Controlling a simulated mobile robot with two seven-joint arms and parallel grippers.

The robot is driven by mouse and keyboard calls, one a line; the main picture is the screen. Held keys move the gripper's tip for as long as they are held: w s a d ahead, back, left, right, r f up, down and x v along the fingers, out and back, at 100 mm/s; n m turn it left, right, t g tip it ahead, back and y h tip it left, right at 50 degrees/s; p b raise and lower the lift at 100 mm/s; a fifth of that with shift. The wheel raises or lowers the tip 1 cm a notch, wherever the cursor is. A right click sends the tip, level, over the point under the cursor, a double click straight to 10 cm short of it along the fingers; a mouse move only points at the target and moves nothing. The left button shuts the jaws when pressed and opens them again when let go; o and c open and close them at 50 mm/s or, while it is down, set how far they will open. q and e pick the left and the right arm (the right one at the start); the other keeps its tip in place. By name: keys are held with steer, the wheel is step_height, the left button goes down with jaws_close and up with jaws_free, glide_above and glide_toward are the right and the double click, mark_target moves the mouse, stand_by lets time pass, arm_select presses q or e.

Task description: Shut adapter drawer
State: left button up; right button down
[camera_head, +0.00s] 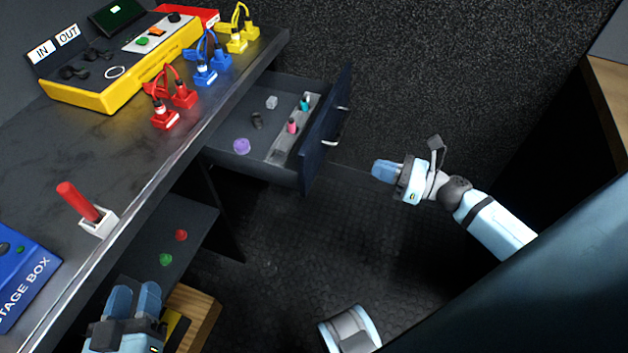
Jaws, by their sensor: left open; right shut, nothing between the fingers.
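The adapter drawer (322,128) is pulled out from under the dark worktop, with its dark blue front and two pale handles facing right. Inside it lie a purple piece (241,146), a pink-and-dark piece (292,126), a teal piece (305,103), a grey cube (271,102) and a dark piece (257,120). My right gripper (376,170) is shut and empty, to the right of and below the drawer front, apart from it. My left gripper (134,299) is open and empty at the bottom left, by the lower shelf.
The worktop (150,185) carries a yellow IN/OUT box (130,75), red, blue and yellow plugs, a red stick in a white holder (98,222) and a blue stage box (22,270). A lower shelf (150,232) holds red and green pieces. The floor (300,240) is clear beside the drawer.

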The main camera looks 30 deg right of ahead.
steer(key=f+n, duration=0.1)
steer(key=n, duration=0.1)
arm_select(q)
steer(key=shift+d+r+t+h+b, duration=0.2)
steer(key=shift+r+t+h+b, duration=0.2)
steer(key=shift+r+b, duration=0.3)
arm_select(e)
glide_toward(313, 154)
steer(key=shift+g, duration=0.3)
steer(key=x, duration=0.7)
steer(key=shift+w+r, duration=0.2)
steer(key=shift+w, duration=0.15)
arm_select(q)
steer(key=shift+r, duration=0.1)
